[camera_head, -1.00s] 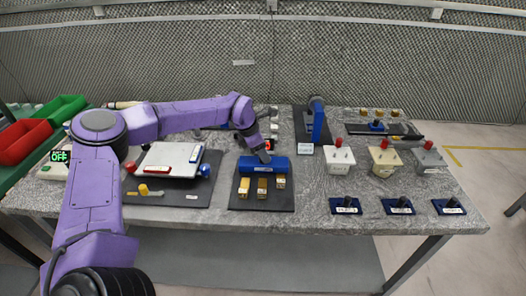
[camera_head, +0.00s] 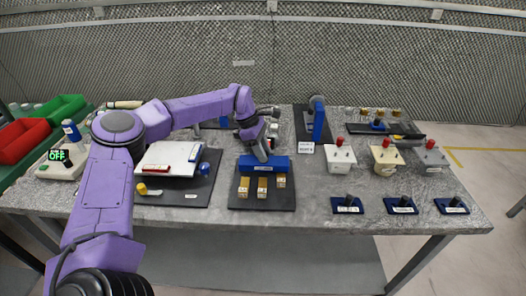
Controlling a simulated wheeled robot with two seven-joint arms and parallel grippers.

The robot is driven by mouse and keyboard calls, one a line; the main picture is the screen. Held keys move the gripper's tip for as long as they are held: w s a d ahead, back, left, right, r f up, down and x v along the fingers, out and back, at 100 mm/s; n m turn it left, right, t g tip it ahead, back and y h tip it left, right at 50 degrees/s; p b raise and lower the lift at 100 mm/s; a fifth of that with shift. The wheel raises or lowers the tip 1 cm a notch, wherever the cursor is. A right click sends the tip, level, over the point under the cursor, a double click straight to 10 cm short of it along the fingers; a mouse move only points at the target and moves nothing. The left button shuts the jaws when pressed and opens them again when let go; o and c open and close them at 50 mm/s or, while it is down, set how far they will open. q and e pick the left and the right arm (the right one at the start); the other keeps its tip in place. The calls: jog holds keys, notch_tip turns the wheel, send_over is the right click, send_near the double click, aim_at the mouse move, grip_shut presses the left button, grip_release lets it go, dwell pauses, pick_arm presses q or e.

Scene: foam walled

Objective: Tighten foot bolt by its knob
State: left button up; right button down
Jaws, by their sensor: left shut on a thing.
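A blue block (camera_head: 248,166) with a small white label stands on a black mat (camera_head: 286,201) at the middle of the table. Several brass-coloured pieces (camera_head: 262,186) with pale ends reach from its front side. I cannot tell how far the bolt is screwed in. My right gripper is not in view.
A white plate (camera_head: 168,160) with red and blue parts lies left of the block. White (camera_head: 339,160), cream (camera_head: 384,162) and grey blocks with red knobs stand right. Blue bases with black knobs (camera_head: 347,205) line the front right edge. A blue upright fixture (camera_head: 318,122) stands behind.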

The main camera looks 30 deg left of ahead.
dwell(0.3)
pick_arm(q)
jog(key=o, duration=1)
jog(key=shift+o, duration=0.2)
jog(key=shift+a+r, duration=0.2)
jog(key=shift+r, duration=0.15)
jog(key=b+v, duration=0.1)
jog(key=v, duration=0.8)
jog(key=shift+r+b, duration=0.35)
jog(key=shift+b, duration=0.05)
jog(key=shift+f, duration=0.1)
